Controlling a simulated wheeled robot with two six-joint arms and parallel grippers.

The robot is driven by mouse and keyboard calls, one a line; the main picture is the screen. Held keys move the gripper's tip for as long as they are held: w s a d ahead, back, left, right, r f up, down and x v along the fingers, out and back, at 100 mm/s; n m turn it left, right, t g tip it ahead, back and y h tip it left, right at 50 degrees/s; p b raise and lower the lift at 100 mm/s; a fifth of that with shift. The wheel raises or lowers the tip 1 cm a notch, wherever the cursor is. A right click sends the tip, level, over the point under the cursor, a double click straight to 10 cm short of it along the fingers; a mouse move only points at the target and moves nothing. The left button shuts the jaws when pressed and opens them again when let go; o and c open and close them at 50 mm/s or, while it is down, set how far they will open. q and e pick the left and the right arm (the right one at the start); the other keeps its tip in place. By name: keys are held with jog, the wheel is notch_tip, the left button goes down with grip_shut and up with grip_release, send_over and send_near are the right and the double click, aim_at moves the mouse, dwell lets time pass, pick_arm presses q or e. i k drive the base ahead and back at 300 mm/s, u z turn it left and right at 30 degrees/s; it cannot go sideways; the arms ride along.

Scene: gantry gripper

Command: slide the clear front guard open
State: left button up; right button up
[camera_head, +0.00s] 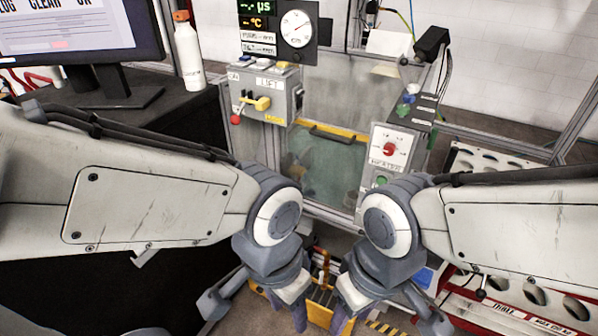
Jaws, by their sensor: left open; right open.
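The clear front guard (318,165) is a see-through panel in a metal frame, between the lift control box and the heater box. A greenish tank front shows through it. A dark bar (332,133) beside a yellow strip crosses near its upper middle; I cannot tell whether it is the guard's handle. The guard's lower part is partly hidden by my arms. My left gripper (256,300) is open, low in front of the machine, pointing down. My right gripper (388,308) is open beside it, also pointing down. Neither appears to touch the guard.
The lift box (268,92) with a yellow lever stands left of the guard, the heater box (392,152) with a red knob right. A dark desk with a monitor (80,32) and white bottle (188,55) is at left. A white rack (500,165) is at right.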

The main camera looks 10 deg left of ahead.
aim_at(314, 126)
jog(key=u, duration=1.05)
jog(key=i, duration=0.35)
jog(key=z, duration=1.15)
